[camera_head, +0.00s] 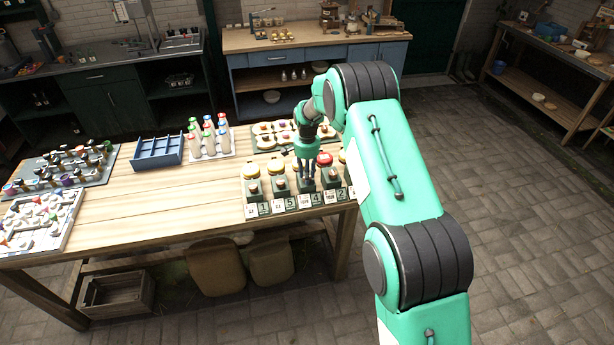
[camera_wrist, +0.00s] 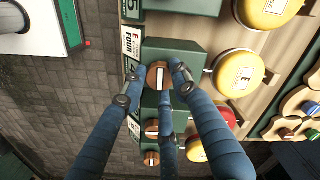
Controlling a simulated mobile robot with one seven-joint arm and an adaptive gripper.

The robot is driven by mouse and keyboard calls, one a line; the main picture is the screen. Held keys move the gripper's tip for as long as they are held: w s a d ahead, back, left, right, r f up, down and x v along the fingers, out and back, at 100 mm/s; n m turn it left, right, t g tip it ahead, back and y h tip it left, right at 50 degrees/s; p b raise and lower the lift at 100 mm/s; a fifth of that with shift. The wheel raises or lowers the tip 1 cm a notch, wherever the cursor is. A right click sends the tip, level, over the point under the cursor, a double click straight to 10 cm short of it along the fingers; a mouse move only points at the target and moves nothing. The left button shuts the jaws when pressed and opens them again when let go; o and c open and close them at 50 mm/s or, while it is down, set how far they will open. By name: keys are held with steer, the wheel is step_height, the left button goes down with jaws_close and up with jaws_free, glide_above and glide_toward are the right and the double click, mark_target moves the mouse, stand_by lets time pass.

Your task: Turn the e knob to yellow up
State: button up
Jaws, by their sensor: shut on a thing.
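The e knob (camera_wrist: 159,75) is round and orange-brown, with a pale stripe that seems to run up and down in the wrist view. It sits on a green box (camera_wrist: 183,58) beside a white label (camera_wrist: 132,42) reading "E" and "FOUR". A yellow dome (camera_wrist: 240,75) marked E is joined to the box's right side. My gripper (camera_wrist: 158,82) has blue fingers shut around the knob. In the head view my gripper (camera_head: 305,172) points down at the box behind label 4 (camera_head: 317,199); there it hides the knob and most of its dome.
Other knobs (camera_wrist: 152,128) stand close below in the wrist view, beside a red dome (camera_wrist: 226,118). The row of boxes lies along the front edge of the wooden table (camera_head: 150,205). Bottles (camera_head: 208,139) and a blue crate (camera_head: 158,151) stand to the left. The table's middle is clear.

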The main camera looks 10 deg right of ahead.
steer(key=shift+m, duration=0.4)
steer(key=o, duration=1.1)
steer(key=shift+o, duration=0.2)
steer(key=shift+r, duration=0.1)
step_height(320, 180, up, 12)
stand_by(0.4)
